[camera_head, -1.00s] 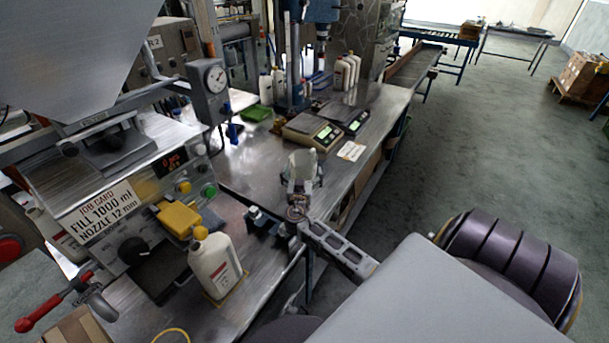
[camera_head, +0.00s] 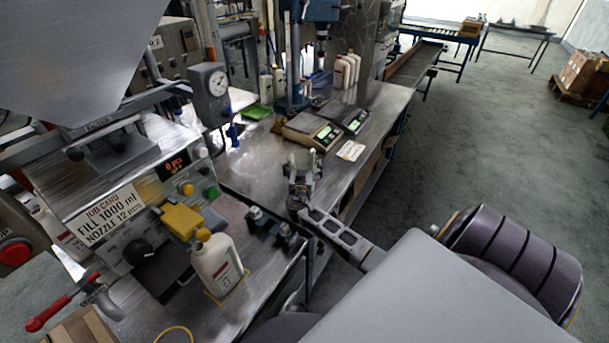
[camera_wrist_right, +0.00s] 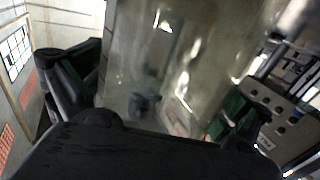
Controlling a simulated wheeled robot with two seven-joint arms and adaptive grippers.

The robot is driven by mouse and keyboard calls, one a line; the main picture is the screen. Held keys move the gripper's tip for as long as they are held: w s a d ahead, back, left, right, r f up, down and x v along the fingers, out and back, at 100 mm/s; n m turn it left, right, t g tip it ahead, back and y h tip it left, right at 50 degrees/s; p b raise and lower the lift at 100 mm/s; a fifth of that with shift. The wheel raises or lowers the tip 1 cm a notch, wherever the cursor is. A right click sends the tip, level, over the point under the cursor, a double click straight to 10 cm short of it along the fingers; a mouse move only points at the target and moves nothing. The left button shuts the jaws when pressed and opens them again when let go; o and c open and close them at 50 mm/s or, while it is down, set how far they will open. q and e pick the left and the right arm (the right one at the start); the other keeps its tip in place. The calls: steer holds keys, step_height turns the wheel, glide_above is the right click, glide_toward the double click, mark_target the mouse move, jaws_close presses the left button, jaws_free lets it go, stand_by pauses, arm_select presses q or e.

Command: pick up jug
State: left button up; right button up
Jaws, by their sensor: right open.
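A pale, grey-white jug (camera_head: 303,158) stands on the steel bench near its front edge, in the middle of the head view. My right gripper (camera_head: 298,183) is at the near side of the jug and hides its lower part. In the right wrist view the open right gripper (camera_wrist_right: 160,85) has its dark fingers spread to the left and right. A grey, see-through surface that looks like the jug (camera_wrist_right: 150,50) fills the space between them. I cannot tell whether the fingers touch it. My left gripper is not in view.
A white bottle (camera_head: 218,264) with a yellow cap stands at the filling machine (camera_head: 115,215), left of the jug. Dark fixtures (camera_head: 270,230) sit between them. Scales (camera_head: 312,130) and a card (camera_head: 351,150) lie behind the jug. White bottles (camera_head: 347,70) stand farther back.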

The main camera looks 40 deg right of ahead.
steer(key=c, duration=1)
steer(key=shift+r, duration=0.15)
steer(key=shift+r+b, duration=0.35)
steer(key=shift+r, duration=4.55)
